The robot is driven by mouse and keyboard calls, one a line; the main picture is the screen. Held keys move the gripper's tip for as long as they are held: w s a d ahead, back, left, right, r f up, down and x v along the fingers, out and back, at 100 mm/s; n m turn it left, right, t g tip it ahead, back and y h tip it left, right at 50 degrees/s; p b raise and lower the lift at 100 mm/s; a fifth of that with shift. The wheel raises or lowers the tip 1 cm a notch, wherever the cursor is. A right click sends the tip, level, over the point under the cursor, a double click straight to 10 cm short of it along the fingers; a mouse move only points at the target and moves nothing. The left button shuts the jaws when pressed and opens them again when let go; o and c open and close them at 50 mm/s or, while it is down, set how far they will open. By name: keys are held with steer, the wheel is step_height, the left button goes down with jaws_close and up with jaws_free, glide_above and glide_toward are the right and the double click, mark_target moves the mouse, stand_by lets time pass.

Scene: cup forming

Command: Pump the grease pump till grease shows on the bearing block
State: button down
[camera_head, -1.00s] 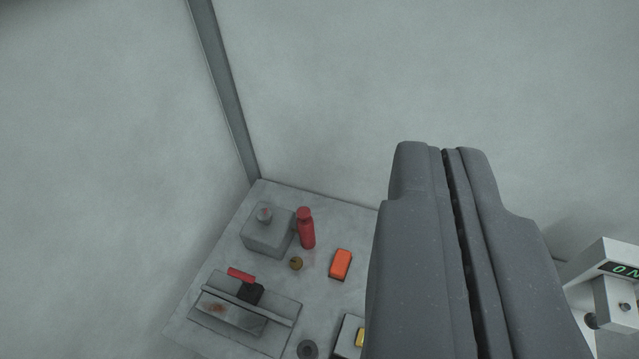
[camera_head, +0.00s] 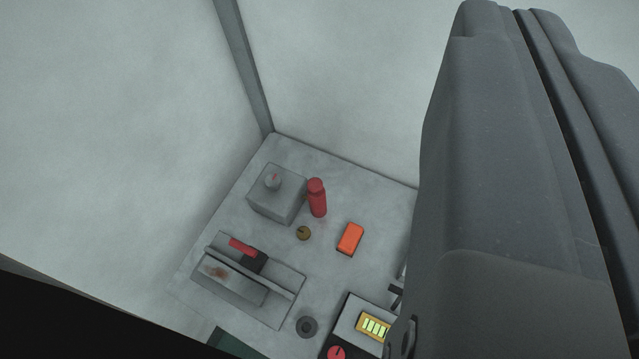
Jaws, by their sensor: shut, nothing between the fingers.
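I cannot tell for sure which item is the grease pump or the bearing block. My gripper (camera_head: 515,12) is shut and empty, large at the right, apart from these items. It hides the bench's right part.
An orange block (camera_head: 350,239), a small brass round piece (camera_head: 303,233) and a dark ring (camera_head: 306,327) lie on the grey bench (camera_head: 262,155). A box with a yellow lit panel (camera_head: 373,326) and a red knob (camera_head: 336,353) is at the front. Walls close the back and left.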

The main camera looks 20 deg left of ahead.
steer(key=w+a+f+n+g, duration=0.2)
steer(key=w+f, duration=0.7)
steer(key=n+g, duration=0.4)
steer(key=n, duration=0.3)
glide_above(314, 189)
step_height(314, 189, down, 34)
steer(key=r, duration=0.1)
steer(key=shift+a+f+p, duration=0.1)
steer(key=shift+f+p, duration=0.15)
steer(key=shift+p, duration=0.2)
steer(key=shift+f, duration=0.1)
step_height(314, 189, down, 9)
steer(key=b, duration=0.6)
steer(key=shift+r+b, duration=0.2)
steer(key=shift+b, duration=0.15)
steer(key=shift+f, duration=0.1)
steer(key=shift+f, duration=0.25)
